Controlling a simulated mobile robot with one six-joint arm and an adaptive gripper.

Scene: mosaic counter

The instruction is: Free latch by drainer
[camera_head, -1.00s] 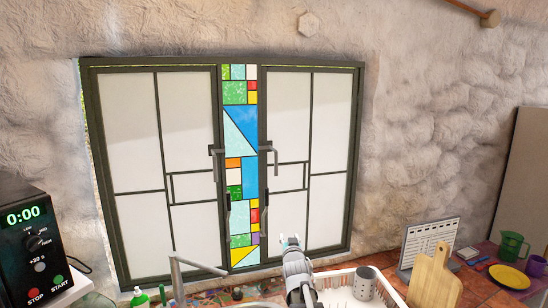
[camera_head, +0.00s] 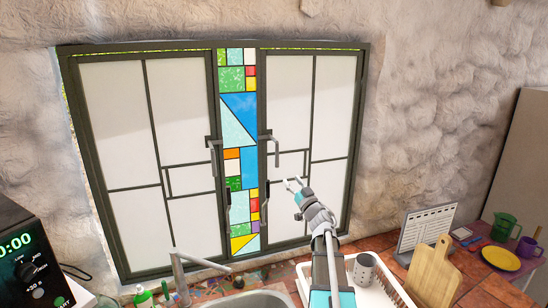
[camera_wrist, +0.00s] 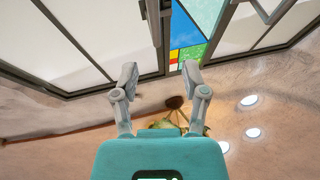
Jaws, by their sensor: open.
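The window has two frosted panes in dark frames, with a stained-glass strip (camera_head: 238,115) between them. A grey lever handle (camera_head: 272,150), which I take as the latch on the drainer side, hangs down on the right pane's inner frame. A similar handle (camera_head: 213,150) is on the left pane. The white drainer (camera_head: 385,292) stands below the right pane. My gripper (camera_head: 293,184) is open and empty, in front of the right pane, below and right of the right handle in the picture. In the wrist view, my open fingers (camera_wrist: 160,78) point up toward the window frames.
A sink (camera_head: 250,300) with a faucet (camera_head: 180,275) and green bottle (camera_head: 143,297) lies below the window. A grey cup (camera_head: 364,268) stands in the drainer. A cutting board (camera_head: 432,272) and a calendar (camera_head: 425,230) stand to its right.

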